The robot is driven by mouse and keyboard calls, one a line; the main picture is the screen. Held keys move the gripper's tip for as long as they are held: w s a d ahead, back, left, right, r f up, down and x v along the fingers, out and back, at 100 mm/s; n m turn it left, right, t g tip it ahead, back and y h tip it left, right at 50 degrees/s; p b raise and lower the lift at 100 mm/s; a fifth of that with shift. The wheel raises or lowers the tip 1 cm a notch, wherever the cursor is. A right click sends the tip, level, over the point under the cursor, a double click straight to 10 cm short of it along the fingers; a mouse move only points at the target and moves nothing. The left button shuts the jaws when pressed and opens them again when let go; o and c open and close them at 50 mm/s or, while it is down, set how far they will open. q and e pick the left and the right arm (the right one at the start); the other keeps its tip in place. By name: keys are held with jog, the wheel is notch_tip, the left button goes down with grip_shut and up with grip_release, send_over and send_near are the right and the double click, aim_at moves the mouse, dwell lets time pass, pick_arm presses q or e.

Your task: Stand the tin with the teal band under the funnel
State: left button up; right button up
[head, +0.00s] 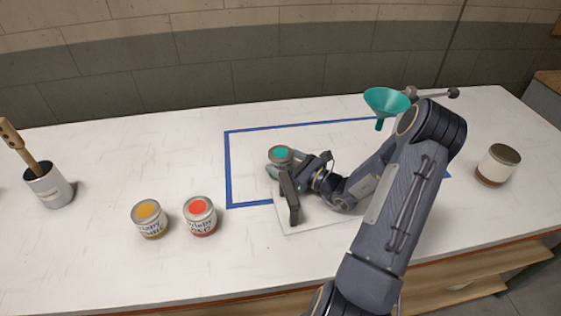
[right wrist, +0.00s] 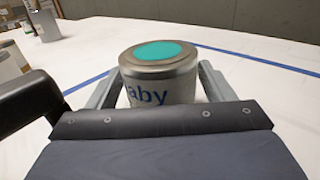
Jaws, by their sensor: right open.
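The tin with the teal disc on its lid (head: 280,154) stands upright inside the blue tape outline in the head view. In the right wrist view the same tin (right wrist: 158,75) shows a grey rim and blue lettering; its lower part is hidden by my gripper. My right gripper (head: 288,170) is open, low at the tin, with one finger on each side of it. I cannot tell whether the fingers touch it. My left gripper is not in view.
A yellow-topped tin (head: 149,219) and a red-topped tin (head: 200,215) stand to the left. A cup with a wooden-handled tool (head: 50,188) is at far left. A brown-banded tin (head: 498,165) stands at right. A white board (head: 300,222) lies under my arm. The back left is clear.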

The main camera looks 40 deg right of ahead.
jog(key=shift+w+a, duration=0.2)
jog(key=shift+w, duration=0.45)
jog(key=shift+c, duration=0.4)
jog(key=shift+r, duration=0.1)
jog(key=c, duration=0.8)
